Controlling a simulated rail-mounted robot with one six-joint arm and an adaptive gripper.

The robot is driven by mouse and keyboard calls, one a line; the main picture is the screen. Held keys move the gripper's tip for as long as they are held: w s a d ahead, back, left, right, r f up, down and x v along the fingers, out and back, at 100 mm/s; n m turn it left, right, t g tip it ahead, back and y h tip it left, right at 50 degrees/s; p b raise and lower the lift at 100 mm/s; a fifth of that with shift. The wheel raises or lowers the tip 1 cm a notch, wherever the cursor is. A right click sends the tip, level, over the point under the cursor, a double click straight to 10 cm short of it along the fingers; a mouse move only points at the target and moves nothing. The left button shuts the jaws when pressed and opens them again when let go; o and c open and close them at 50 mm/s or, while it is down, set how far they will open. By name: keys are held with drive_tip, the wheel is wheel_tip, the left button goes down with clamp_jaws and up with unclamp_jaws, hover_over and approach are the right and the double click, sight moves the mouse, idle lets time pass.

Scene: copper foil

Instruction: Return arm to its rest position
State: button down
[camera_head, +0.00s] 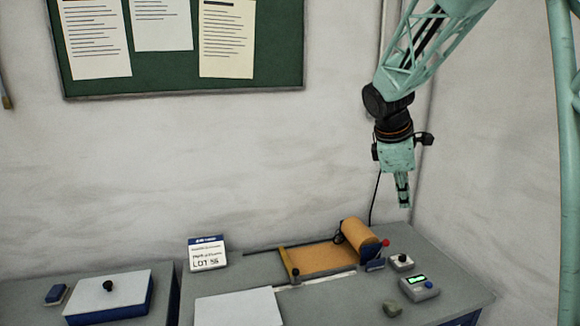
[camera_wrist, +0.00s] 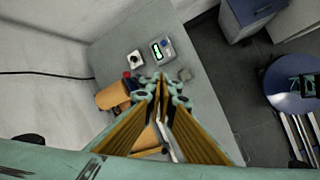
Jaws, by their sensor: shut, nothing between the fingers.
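My gripper (camera_head: 404,203) hangs pointing down above the right part of the grey bench, well clear of everything on it. In the wrist view its fingers (camera_wrist: 161,82) come together at the tips, with nothing between them. Below and to its left in the head view lies the copper foil (camera_head: 318,259), spread flat from a roll (camera_head: 361,238) at its right end. In the wrist view the fingers hide part of the foil and its roll (camera_wrist: 113,97).
A digital meter (camera_head: 419,287), a small knob box (camera_head: 401,262) and a grey stone-like lump (camera_head: 392,309) sit at the bench's right. A white plate (camera_head: 238,308), a lot sign (camera_head: 207,253) and a knobbed white-topped box (camera_head: 108,297) stand further left. Air around my gripper is free.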

drive_tip(key=s+a+r+m+y+b, duration=0.1)
drive_tip(key=s+r+m, duration=0.1)
drive_tip(key=s, duration=0.5)
drive_tip(key=s+a+r+m+b, duration=0.2)
drive_tip(key=s, duration=0.5)
drive_tip(key=s+a+f+m+y+b, duration=0.1)
drive_tip(key=s+a+f+m+b, duration=0.1)
drive_tip(key=s, duration=0.9)
drive_tip(key=s+a+f+m+y+b, duration=0.1)
drive_tip(key=s+a+f+m+b, duration=0.1)
drive_tip(key=s, duration=1)
drive_tip(key=s+a+f+m+y+b, duration=0.1)
drive_tip(key=s+m, duration=0.5)
drive_tip(key=s, duration=0.6)
drive_tip(key=a+f+b, duration=0.1)
drive_tip(key=a+f, duration=0.1)
drive_tip(key=a, duration=0.1)
drive_tip(key=shift+a+f+t, duration=0.15)
drive_tip(key=shift+a+t, duration=0.2)
drive_tip(key=shift+t, duration=0.05)
drive_tip(key=c, duration=3.5)
unclamp_jaws()
